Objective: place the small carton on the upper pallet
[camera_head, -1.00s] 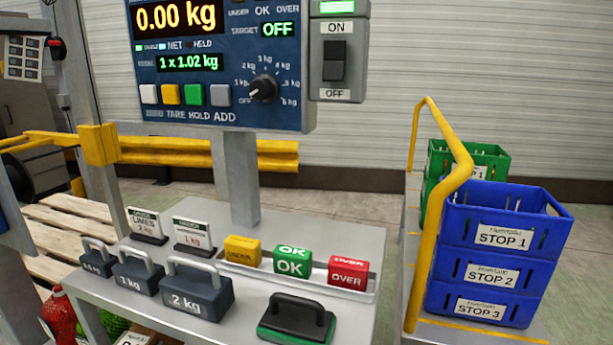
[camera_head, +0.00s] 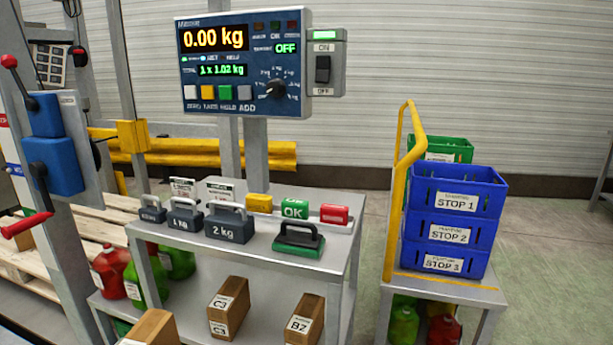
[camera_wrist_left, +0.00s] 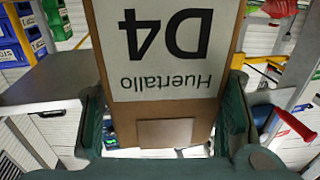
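In the left wrist view a brown carton (camera_wrist_left: 158,131) with a white label reading "Huertallo D4", upside down there, fills the middle. My left gripper (camera_wrist_left: 165,130) has its green fingers on both sides of this carton and appears shut on it. Neither gripper shows in the head view, and my right gripper is in no view. A wooden pallet (camera_head: 98,228) with pale slats shows at the left of the head view, partly hidden behind a grey post; I cannot tell whether it is the upper one.
A grey scale table (camera_head: 335,262) carries weights and coloured blocks. Below it are cartons C3 (camera_head: 228,308) and B2 (camera_head: 304,320) and net bags (camera_head: 112,270). Blue crates (camera_head: 455,215) stand on a cart at right. A post with a red-handled blue device (camera_head: 52,165) stands left.

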